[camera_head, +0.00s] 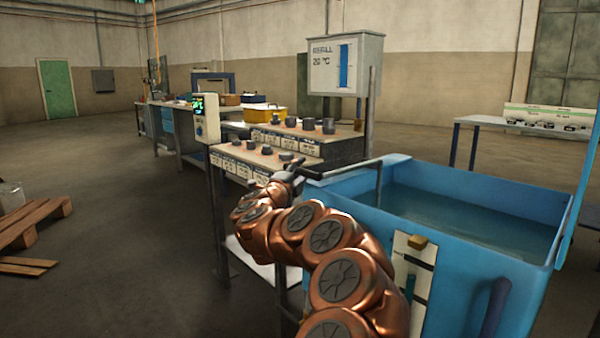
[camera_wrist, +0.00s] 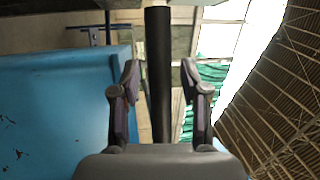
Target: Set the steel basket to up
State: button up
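The blue tank (camera_head: 455,250) stands at the right and is filled with water (camera_head: 450,208). I cannot make out a steel basket in the water. A dark bar (camera_head: 350,167) runs from near my gripper to the tank's back left, where it bends down; whether it belongs to the basket I cannot tell. My gripper (camera_head: 292,176) is at the bar's left end, beyond the tank's left edge. In the wrist view, my gripper's two fingers (camera_wrist: 160,92) are apart, with a dark bar (camera_wrist: 158,60) upright between them and gaps on both sides.
A bench with dark round parts and labels (camera_head: 270,158) stands just behind my gripper. A small display post (camera_head: 206,118) is to its left. A grey refill box (camera_head: 345,64) rises behind. Wooden pallets (camera_head: 35,222) lie at the left; the floor between is clear.

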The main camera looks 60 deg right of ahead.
grip_shut()
dwell(0.3)
notch_tip(320, 180, up, 24)
jog(key=p, duration=1.5)
jog(key=shift+p, duration=0.3)
jog(key=shift+o, duration=0.5)
grip_release()
jog(key=shift+o, duration=0.2)
jog(key=shift+f, duration=0.15)
jog(key=shift+f, duration=0.1)
jog(key=v, duration=1.2)
